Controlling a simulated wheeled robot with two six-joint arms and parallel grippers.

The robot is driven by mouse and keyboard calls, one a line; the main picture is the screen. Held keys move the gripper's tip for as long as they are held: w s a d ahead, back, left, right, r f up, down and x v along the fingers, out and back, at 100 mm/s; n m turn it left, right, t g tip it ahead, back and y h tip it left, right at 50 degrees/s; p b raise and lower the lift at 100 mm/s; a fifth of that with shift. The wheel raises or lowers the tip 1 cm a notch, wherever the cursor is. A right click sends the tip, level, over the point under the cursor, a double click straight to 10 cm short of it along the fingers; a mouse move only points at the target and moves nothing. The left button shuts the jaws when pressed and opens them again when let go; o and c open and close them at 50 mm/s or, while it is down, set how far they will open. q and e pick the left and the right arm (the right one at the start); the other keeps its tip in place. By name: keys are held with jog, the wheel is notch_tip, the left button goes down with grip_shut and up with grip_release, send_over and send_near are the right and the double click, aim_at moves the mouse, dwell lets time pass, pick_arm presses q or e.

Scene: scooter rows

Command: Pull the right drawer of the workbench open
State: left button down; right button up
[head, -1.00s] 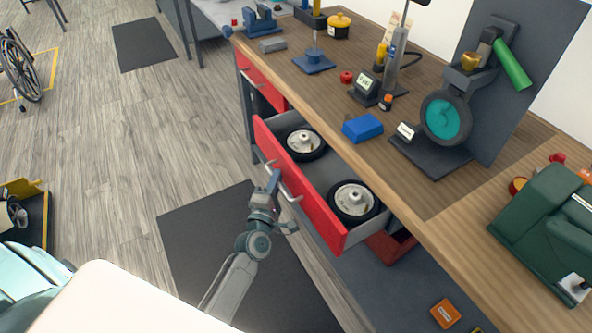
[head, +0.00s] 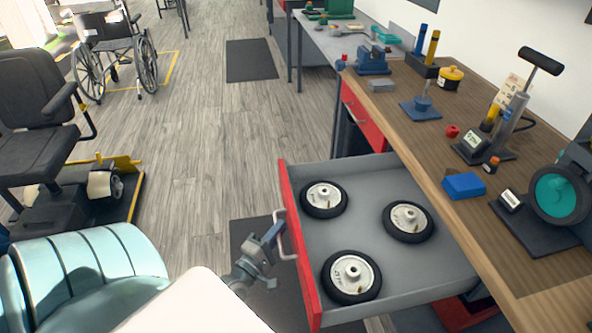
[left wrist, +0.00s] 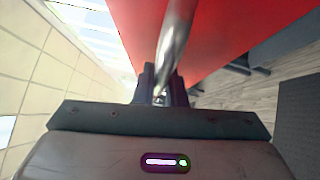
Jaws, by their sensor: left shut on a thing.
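The right drawer (head: 390,268) of the workbench (head: 452,168) stands far out, its grey inside bare to view. Three small wheels (head: 352,277) with black tyres lie flat in it. Its red front (head: 297,245) faces left in the head view. My left gripper (head: 270,238) is at the drawer's metal handle (head: 284,236) and shut on it. In the left wrist view the handle bar (left wrist: 176,45) runs between the fingers (left wrist: 160,88), against the red front. The fingertips are partly hidden in the head view. My right gripper is in neither view.
A second red drawer (head: 362,115) further back is closed. The bench top holds a blue box (head: 463,185), a tyre gauge and a vise (head: 372,60). A scooter (head: 45,140) and a wheelchair (head: 112,55) stand at the left.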

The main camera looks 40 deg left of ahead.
pick_arm(q)
jog(key=shift+s+a, duration=0.55)
jog(key=shift+s, duration=0.1)
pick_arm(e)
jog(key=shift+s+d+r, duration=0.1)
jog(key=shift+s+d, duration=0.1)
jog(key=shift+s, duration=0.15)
pick_arm(q)
jog(key=c, duration=1.5)
grip_release()
